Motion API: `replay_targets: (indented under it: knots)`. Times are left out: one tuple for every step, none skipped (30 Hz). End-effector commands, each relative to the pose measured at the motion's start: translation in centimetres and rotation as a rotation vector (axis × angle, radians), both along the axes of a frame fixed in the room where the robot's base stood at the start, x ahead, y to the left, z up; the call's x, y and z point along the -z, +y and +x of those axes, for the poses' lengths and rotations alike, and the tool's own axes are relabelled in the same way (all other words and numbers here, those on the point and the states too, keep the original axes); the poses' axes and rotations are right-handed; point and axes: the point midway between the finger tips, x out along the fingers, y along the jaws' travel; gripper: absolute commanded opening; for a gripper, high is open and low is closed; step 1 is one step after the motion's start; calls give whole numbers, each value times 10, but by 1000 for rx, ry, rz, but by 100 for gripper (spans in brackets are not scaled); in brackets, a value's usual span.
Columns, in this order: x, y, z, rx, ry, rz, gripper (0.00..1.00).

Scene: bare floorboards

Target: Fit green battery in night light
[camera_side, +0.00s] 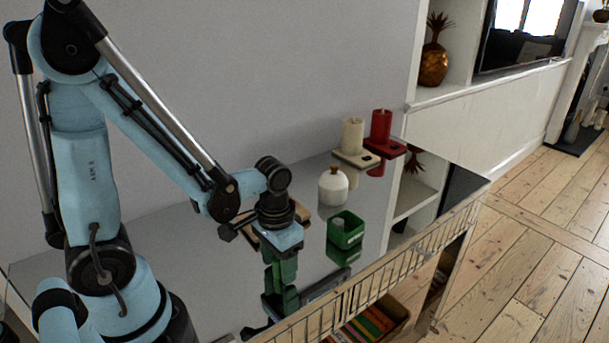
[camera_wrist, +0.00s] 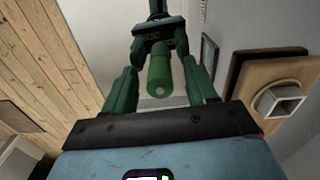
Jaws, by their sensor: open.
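In the wrist view a green battery (camera_wrist: 159,78) stands between the two green fingers of my gripper (camera_wrist: 164,70), its pale round end facing the camera. The fingers are open, with gaps showing on both sides of the battery. In the side view my gripper (camera_side: 283,272) points down close to the glossy table; the battery cannot be told apart from the green fingers there. A wooden board (camera_side: 301,213) lies behind my gripper, mostly hidden by it. In the wrist view it carries a square white holder (camera_wrist: 284,101), which may be the night light; I cannot tell for sure.
A green bin (camera_side: 346,231) with a grey item in it stands right of my gripper. Behind it are a white jar (camera_side: 333,187), a cream candle (camera_side: 352,136) and a red candle (camera_side: 380,126) on holders.

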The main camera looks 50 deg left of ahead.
Motion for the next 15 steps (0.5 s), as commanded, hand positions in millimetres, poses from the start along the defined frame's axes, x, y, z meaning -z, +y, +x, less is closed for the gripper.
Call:
replay_targets:
  knots:
    - [0,0,0,0,0,0,57]
    - [0,0,0,0,0,0,57]
    - [0,0,0,0,0,0,57]
    - [0,0,0,0,0,0,57]
    - [0,0,0,0,0,0,57]
    - [0,0,0,0,0,0,57]
    - [0,0,0,0,0,0,54]
    - [0,0,0,0,0,0,49]
    - [0,0,0,0,0,0,43]
    - [0,0,0,0,0,0,38]
    - [0,0,0,0,0,0,34]
    - [0,0,0,0,0,0,28]
    - [0,0,0,0,0,0,23]
    - [0,0,0,0,0,0,18]
    - [0,0,0,0,0,0,12]
